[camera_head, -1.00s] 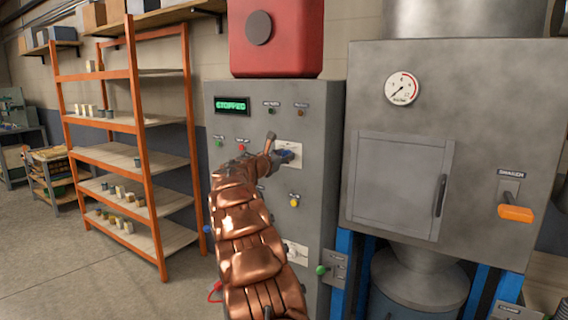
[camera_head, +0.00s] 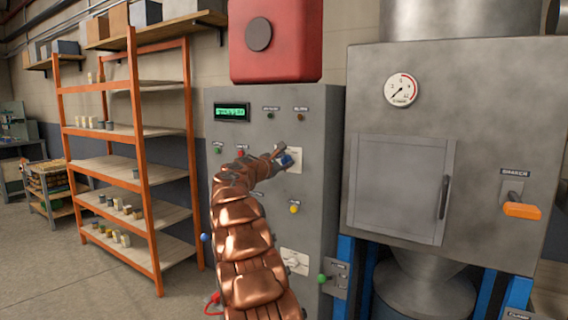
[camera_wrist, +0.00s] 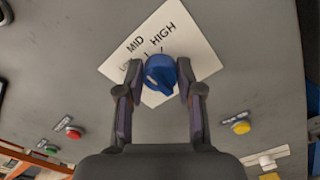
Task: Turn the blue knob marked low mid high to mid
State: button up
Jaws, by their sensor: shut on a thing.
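The blue knob (camera_wrist: 159,73) sits on a white plate (camera_wrist: 196,47) printed LOW, MID and HIGH. In the wrist view LOW is partly hidden by a finger, and the plate looks tilted. My gripper (camera_wrist: 160,78) is shut on the knob, one finger on each side. I cannot tell for certain which mark the knob points to. In the head view the knob (camera_head: 286,160) shows just past the fingertips of my gripper (camera_head: 279,156), on the front of the grey control cabinet (camera_head: 315,210).
The cabinet display (camera_head: 232,112) is lit green. A yellow button (camera_head: 294,208) is below the knob, and a red button (camera_wrist: 74,133) shows at lower left in the wrist view. A grey machine with an orange-handled switch (camera_head: 522,210) stands at right; an orange shelf (camera_head: 143,150) stands at left.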

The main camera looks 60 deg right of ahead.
jog(key=o, duration=1.1)
jog(key=shift+o, duration=0.2)
jog(key=shift+a+r, duration=0.1)
jog(key=shift+a, duration=0.75)
jog(key=a, duration=1)
jog(key=shift+s+a, duration=0.15)
jog(key=shift+s, duration=0.1)
jog(key=shift+a, duration=0.1)
